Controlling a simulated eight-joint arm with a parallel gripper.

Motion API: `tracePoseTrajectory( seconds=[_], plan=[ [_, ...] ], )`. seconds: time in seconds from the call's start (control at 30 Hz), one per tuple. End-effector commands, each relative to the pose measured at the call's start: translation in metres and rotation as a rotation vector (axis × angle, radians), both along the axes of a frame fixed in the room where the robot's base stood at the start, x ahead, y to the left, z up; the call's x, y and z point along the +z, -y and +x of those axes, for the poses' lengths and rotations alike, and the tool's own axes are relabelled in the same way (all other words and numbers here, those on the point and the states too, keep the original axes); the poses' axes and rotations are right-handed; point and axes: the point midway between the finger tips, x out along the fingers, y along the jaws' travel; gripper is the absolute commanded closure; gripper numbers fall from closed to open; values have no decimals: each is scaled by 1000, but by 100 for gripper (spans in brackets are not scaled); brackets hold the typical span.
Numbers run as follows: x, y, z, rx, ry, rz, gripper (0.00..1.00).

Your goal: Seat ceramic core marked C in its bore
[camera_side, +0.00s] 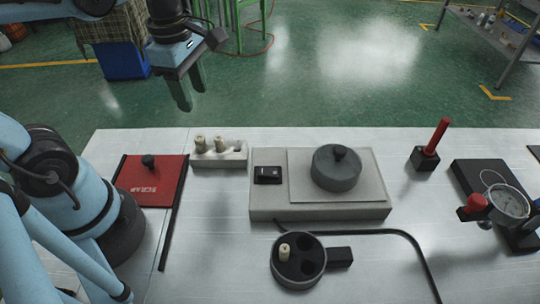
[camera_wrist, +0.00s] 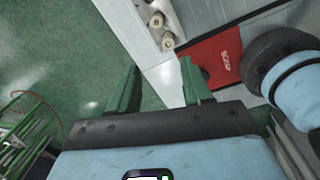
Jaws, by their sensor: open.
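Pale ceramic cores (camera_side: 200,144) stand in a white rack (camera_side: 232,160) at the back left of the table; two of them (camera_wrist: 168,41) show at the top of the wrist view. A round dark fixture (camera_side: 298,284) with a side handle lies at the front middle. One cream core (camera_side: 284,252) stands in its left bore, and the other visible bores look empty. My gripper (camera_side: 191,97) is open and empty, raised beyond the table's back edge behind the rack. Its two green fingers (camera_wrist: 160,68) are apart with nothing between them.
A grey heater unit (camera_side: 265,208) carries a lidded dark pot (camera_side: 337,172). A red scrap-marked panel (camera_side: 150,183) lies at left. A red-handled tool (camera_side: 430,147) and a dial gauge (camera_side: 508,203) stand at right. A black cable crosses the front right.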

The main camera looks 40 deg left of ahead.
Motion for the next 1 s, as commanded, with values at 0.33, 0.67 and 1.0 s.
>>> tracePoseTrajectory(
  seconds=[0.33,0.67,1.0],
  plan=[
    [-13,8,14,-894,219,193,50],
    [-18,15,27,-1655,330,538,50],
    [-18,18,32,-1927,332,707,50]
  ],
)
